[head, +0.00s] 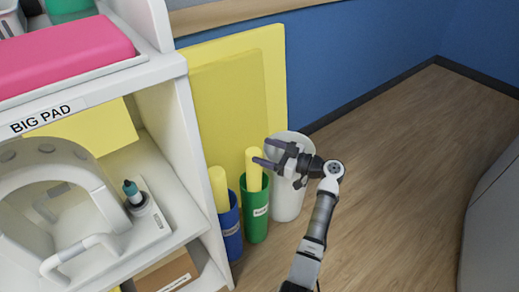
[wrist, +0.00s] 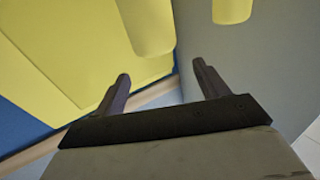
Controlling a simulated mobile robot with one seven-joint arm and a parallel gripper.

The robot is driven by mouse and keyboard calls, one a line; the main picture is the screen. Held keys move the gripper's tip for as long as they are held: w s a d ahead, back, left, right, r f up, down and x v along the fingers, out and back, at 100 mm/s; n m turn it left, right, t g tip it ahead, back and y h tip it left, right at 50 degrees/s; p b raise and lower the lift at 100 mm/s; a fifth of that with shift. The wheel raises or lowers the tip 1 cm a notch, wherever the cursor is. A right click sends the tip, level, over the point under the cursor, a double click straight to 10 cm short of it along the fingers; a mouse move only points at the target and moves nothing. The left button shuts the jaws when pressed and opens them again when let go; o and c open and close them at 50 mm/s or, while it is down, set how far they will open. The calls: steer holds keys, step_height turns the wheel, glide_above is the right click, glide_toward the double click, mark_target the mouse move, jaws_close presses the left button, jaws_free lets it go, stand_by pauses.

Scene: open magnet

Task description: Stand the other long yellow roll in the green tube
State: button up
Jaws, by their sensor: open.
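The green tube (head: 255,212) stands on the floor in the head view with one long yellow roll (head: 253,172) upright in it. Another long yellow roll (head: 219,187) stands in the blue tube (head: 231,232), just left of the green one. My gripper (head: 262,151) is open and appears over or near the top of the roll in the green tube; the exact gap is unclear. In the wrist view my open fingers (wrist: 162,72) have nothing between them. Two yellow roll ends, one at the top middle (wrist: 148,25) and one at the top right (wrist: 232,9), show beyond the fingers.
A white bin (head: 288,196) stands right of the green tube, behind my gripper. Large yellow boards (head: 225,90) lean on the blue wall. A white shelf (head: 190,160) with a machine and pink pad is on the left. The wooden floor (head: 400,150) to the right is clear.

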steer(key=v, duration=1)
steer(key=shift+s+d, duration=0.15)
steer(key=shift+d, duration=0.15)
